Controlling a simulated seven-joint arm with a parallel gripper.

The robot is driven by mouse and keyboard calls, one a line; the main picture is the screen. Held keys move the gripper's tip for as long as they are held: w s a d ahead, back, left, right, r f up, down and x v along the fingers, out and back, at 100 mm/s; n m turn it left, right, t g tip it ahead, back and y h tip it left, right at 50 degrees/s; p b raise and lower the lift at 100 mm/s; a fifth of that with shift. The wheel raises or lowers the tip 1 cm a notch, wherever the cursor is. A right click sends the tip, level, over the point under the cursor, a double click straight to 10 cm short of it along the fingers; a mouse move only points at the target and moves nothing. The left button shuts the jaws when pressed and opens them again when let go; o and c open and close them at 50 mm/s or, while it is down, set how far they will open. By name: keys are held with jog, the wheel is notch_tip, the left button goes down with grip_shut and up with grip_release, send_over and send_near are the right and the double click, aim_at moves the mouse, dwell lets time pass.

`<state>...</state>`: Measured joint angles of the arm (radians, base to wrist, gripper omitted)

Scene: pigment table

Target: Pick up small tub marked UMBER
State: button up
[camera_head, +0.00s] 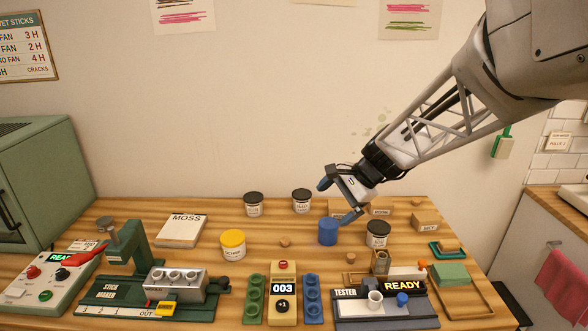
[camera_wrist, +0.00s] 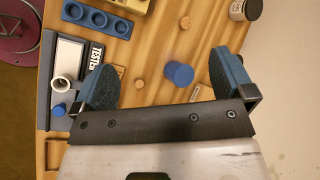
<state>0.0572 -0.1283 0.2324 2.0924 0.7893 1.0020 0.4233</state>
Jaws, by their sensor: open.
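Three white tubs with dark lids stand on the table: one at the back (camera_head: 253,204), a second beside it (camera_head: 301,201) and a third (camera_head: 378,235) right of the blue cylinder. Their labels are too small to read, so I cannot tell which is UMBER. My gripper (camera_head: 338,200) is open and empty, tilted down above the blue cylinder (camera_head: 328,232). In the wrist view the blue cylinder (camera_wrist: 180,74) shows between the spread fingers (camera_wrist: 165,82). One white tub (camera_wrist: 240,9) shows at the top right there; the palm hides the area below.
A yellow-lidded tub (camera_head: 233,245) stands left of centre. The stick maker (camera_head: 125,265), counter (camera_head: 284,292), blue holder (camera_head: 311,298) and tester (camera_head: 385,305) line the front. A MOSS pad (camera_head: 181,229) lies at the left; small wooden blocks (camera_head: 426,221) sit at the right.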

jog(key=w+f+m+t+y, duration=0.1)
jog(key=w+f+m+y, duration=0.4)
jog(key=w, duration=1.1)
jog(key=m+t, duration=0.3)
jog(key=m, duration=0.4)
send_near(307, 194)
jog(key=x, duration=0.2)
jog(key=shift+s+a+f, duration=0.1)
jog(key=shift+a+f, duration=0.15)
jog(key=shift+a, duration=0.15)
jog(key=shift+x, duration=1.3)
jog(key=shift+x, duration=2.6)
jog(key=shift+r, duration=0.15)
